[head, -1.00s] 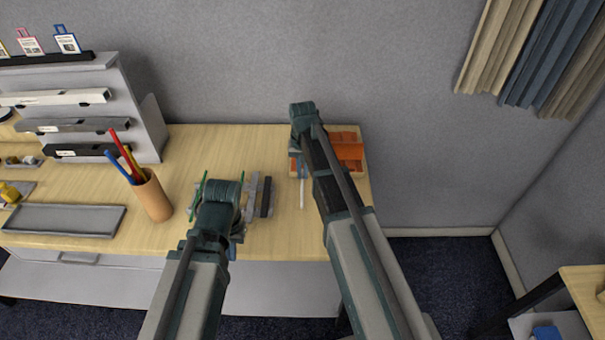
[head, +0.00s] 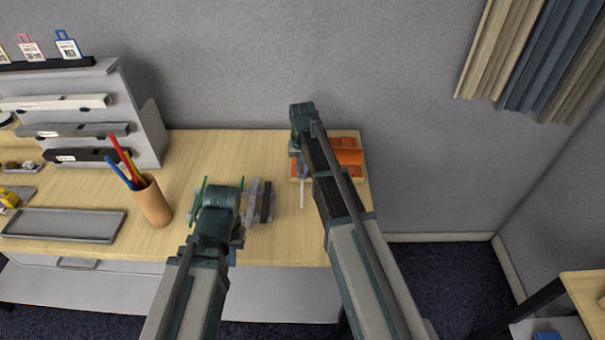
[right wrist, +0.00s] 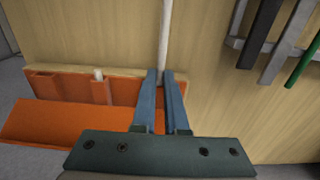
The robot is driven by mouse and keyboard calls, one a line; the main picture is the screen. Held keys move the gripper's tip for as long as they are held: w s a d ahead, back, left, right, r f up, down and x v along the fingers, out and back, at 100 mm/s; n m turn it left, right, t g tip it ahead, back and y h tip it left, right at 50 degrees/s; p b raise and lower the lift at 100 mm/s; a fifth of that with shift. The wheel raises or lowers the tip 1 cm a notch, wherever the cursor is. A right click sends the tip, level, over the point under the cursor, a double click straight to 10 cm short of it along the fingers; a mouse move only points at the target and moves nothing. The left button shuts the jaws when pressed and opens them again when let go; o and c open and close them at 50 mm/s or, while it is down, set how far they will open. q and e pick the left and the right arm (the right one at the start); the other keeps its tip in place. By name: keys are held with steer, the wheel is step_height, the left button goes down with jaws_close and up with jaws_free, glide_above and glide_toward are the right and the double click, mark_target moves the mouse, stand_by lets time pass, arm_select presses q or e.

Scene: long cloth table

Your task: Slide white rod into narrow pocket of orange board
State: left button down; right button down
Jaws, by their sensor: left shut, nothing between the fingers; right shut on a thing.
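The orange board (head: 349,157) lies at the right end of the table, partly hidden by my right arm. In the right wrist view the board (right wrist: 45,122) has raised walls and pockets along its wood-edged side. My right gripper (right wrist: 163,75) is shut on the white rod (right wrist: 164,35), beside the board's end. The rod (head: 302,194) points towards the table's front edge in the head view; its end near the fingers is hidden. A short white piece (right wrist: 98,74) shows in a pocket. My left gripper (head: 235,243) is shut and empty near the front edge, its fingertips mostly hidden.
A grey rack (head: 256,205) with a dark bar and green rods (head: 200,196) stands around my left gripper. A pen cup (head: 152,202), a grey tray (head: 62,224) and a shelf stand (head: 140,125) are further left. Bare table lies between rack and board.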

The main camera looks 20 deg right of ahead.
steer(key=shift+w+d, duration=0.1)
steer(key=shift+w, duration=0.25)
steer(key=c, duration=0.9)
jaws_free()
steer(key=shift+o, duration=0.2)
steer(key=shift+r, duration=0.2)
step_height(320, 180, up, 14)
steer(key=p, duration=1.3)
steer(key=shift+f+p, duration=0.25)
steer(key=shift+p, duration=0.15)
